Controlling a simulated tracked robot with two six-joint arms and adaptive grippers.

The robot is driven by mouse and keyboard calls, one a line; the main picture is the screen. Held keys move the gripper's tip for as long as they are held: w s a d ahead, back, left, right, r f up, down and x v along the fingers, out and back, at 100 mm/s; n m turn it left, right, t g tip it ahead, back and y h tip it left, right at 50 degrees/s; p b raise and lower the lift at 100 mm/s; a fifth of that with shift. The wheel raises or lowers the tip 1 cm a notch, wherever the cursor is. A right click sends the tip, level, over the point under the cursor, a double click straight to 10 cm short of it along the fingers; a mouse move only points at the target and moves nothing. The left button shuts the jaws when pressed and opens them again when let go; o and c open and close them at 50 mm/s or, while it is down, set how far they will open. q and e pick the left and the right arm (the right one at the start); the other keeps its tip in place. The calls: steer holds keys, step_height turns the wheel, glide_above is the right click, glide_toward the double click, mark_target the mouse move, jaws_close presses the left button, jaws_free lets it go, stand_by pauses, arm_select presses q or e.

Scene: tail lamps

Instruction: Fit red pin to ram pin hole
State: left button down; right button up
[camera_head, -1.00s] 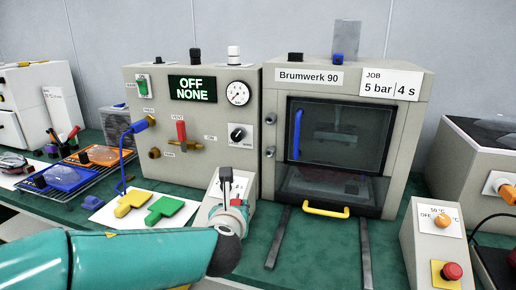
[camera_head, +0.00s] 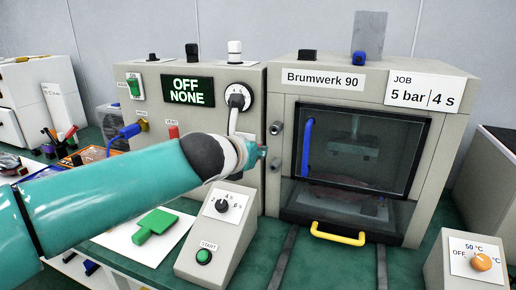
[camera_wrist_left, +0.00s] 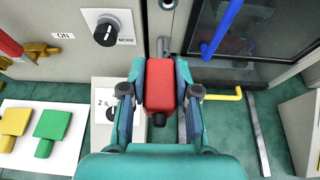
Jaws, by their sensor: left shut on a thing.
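My left gripper (camera_head: 258,157) is in front of the seam between the control unit and the press. In the left wrist view its fingers (camera_wrist_left: 160,72) are shut around a red block-like piece, the red pin (camera_wrist_left: 160,86), with a dark stub at its near end. The pin's far end is close to a grey knob-like fitting (camera_wrist_left: 164,46); I cannot tell whether they touch. Two grey round fittings, one upper (camera_head: 277,128) and one lower (camera_head: 276,165), sit on the press's left front edge. I cannot make out which opening is the ram pin hole. My right gripper is not in view.
The press (camera_head: 290,100) has a dark window, a blue handle (camera_head: 308,148) and a yellow handle (camera_head: 338,234). A sloped timer box (camera_head: 218,232) stands below my left wrist. A green tag (camera_head: 154,224) lies on a white sheet. Dark rails run along the green bench.

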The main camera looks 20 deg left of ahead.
arm_select(q)
steer(key=shift+d+r, duration=0.1)
steer(key=shift+d, duration=0.2)
steer(key=shift+r, duration=0.1)
steer(key=shift+w+r+p, duration=0.1)
steer(key=shift+w+p, duration=0.3)
steer(key=shift+p, duration=0.1)
steer(key=shift+w+d+p, duration=0.1)
steer(key=shift+w+p, duration=1.1)
steer(key=shift+w, duration=1.2)
steer(key=shift+p, duration=0.3)
steer(key=shift+w, duration=0.1)
steer(key=shift+w+d+p, duration=0.1)
steer(key=shift+w+p, duration=0.85)
steer(key=shift+w, duration=0.45)
